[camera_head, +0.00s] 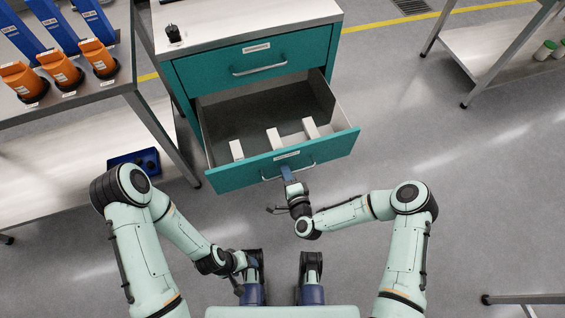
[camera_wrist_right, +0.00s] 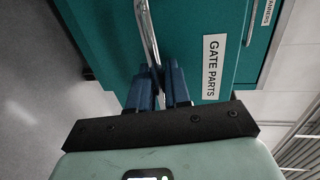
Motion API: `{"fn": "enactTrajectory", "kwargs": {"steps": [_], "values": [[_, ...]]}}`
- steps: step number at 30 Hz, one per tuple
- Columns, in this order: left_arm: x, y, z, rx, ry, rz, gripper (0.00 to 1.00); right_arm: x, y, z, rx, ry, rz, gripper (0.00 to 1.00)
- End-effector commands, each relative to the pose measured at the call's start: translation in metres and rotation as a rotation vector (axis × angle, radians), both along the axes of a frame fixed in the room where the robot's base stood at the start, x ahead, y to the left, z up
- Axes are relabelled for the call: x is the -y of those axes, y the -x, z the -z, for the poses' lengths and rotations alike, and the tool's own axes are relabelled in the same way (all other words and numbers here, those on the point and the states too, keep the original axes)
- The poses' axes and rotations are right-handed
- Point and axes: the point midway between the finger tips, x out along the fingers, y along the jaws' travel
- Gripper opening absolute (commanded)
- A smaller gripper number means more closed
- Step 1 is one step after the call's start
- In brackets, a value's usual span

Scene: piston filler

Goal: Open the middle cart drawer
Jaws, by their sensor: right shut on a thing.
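The teal cart (camera_head: 258,58) stands ahead of me. Its middle drawer (camera_head: 230,177) is pulled well out, and several white blocks (camera_head: 274,138) show inside it. My right gripper (camera_head: 287,173) is at the drawer's front and is shut on its metal bar handle (camera_head: 304,168). In the right wrist view, the blue fingers (camera_wrist_right: 166,82) close around the handle (camera_wrist_right: 150,35), beside a label reading "GATE PARTS" (camera_wrist_right: 212,66). My left gripper (camera_head: 247,272) is low near my base, away from the cart; its fingers are too small to judge.
The closed top drawer (camera_head: 245,67) has its own handle. A table (camera_head: 75,98) at the left holds several orange and blue devices (camera_head: 62,70), with a blue tray (camera_head: 134,163) on its lower shelf. Another table (camera_head: 490,50) is at the upper right. The floor right of the drawer is clear.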

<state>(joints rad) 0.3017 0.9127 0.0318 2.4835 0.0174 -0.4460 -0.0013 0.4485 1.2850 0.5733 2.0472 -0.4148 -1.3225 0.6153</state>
Motion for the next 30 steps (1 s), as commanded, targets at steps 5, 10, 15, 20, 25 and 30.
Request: {"fn": "enactTrajectory", "kwargs": {"steps": [5, 10, 15, 20, 25, 30], "values": [[0.002, 0.005, -0.005, -0.014, 0.006, 0.005, 0.67, 0.005, 0.016, -0.001, 0.002, -0.001, 0.001, 0.00], [0.002, 0.006, -0.006, -0.016, 0.006, 0.006, 0.67, 0.007, 0.021, -0.001, 0.002, 0.000, 0.001, 0.00], [0.002, 0.006, -0.006, -0.016, 0.006, 0.006, 0.67, 0.008, 0.021, 0.000, 0.002, 0.001, 0.002, 0.00], [0.002, 0.006, -0.006, -0.016, 0.006, 0.006, 0.67, 0.008, 0.021, 0.000, 0.002, 0.001, 0.002, 0.00], [0.002, 0.006, -0.006, -0.016, 0.006, 0.006, 0.67, 0.007, 0.021, 0.000, 0.002, 0.001, 0.001, 0.34], [0.002, 0.005, -0.006, -0.016, 0.006, 0.006, 0.67, 0.007, 0.022, 0.000, 0.001, 0.001, 0.001, 0.34]]}}
